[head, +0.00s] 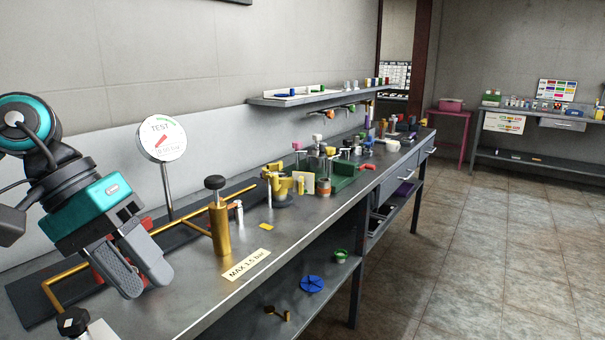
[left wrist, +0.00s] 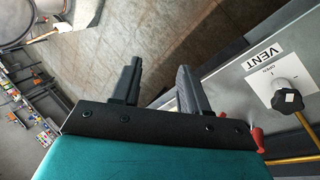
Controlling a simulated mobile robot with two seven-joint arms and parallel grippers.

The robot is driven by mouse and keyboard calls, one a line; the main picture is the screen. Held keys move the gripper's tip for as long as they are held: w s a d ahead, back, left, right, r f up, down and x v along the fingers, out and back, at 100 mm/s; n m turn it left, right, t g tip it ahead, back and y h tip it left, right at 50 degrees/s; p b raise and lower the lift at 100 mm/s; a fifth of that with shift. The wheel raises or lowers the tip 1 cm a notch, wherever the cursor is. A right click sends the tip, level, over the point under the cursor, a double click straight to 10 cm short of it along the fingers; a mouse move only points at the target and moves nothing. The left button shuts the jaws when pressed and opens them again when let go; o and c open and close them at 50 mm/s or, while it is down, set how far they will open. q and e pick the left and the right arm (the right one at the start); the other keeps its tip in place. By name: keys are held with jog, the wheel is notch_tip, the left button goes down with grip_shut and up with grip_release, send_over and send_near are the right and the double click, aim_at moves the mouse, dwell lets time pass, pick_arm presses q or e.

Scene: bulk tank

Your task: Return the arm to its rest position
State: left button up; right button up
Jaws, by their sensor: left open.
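My left gripper (head: 143,278) hangs over the near left end of the bench, fingers pointing down and toward the front edge. In the left wrist view its two grey fingers (left wrist: 158,68) stand apart with nothing between them. Behind the gripper are a brass pipe (head: 72,275) and a red part (head: 110,268), partly hidden by the hand. The fingers look clear of the black vent knob (left wrist: 288,100) and its white VENT panel (left wrist: 262,66). My right gripper is out of view.
A round TEST gauge (head: 162,138) stands on a post beside the hand. A brass valve with a black knob (head: 218,222) rises to its right. The steel bench (head: 205,290) carries several fittings farther back. The floor (head: 470,260) on the right is clear.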

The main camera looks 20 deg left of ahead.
pick_arm(q)
jog(key=w+d+r+n+t+h, duration=0.2)
jog(key=w+d+n+t+h, duration=0.6)
jog(key=n, duration=0.9)
jog(key=w+a+f+n+t+y, duration=0.1)
jog(key=a+f+n+t+y, duration=0.3)
jog(key=n, duration=0.9)
jog(key=w+a+f+n+t+y, duration=0.1)
jog(key=a+f+n+t+y, duration=0.35)
jog(key=n, duration=0.75)
jog(key=s+f+n+g+y, duration=0.3)
jog(key=f+n+y, duration=0.1)
jog(key=f+n, duration=0.4)
jog(key=s+f+n+g+y, duration=0.3)
jog(key=f+n+y, duration=0.1)
jog(key=f+n, duration=0.4)
jog(key=s+d+f+n+g+h, duration=0.2)
jog(key=s+d+f+n+g, duration=0.25)
jog(key=s, duration=0.25)
jog(key=s+d+f+n+g+h, duration=0.1)
jog(key=s+d+f+n+g, duration=0.25)
jog(key=s+n, duration=0.3)
jog(key=w+d+f+m+t+h+p, duration=0.1)
jog(key=w+d+f+t+p, duration=0.1)
jog(key=w+f+t+p, duration=0.2)
jog(key=shift+w+d+f+t+h, duration=0.2)
jog(key=shift+w+f+t+h, duration=0.15)
jog(key=shift+w+t, duration=1.2)
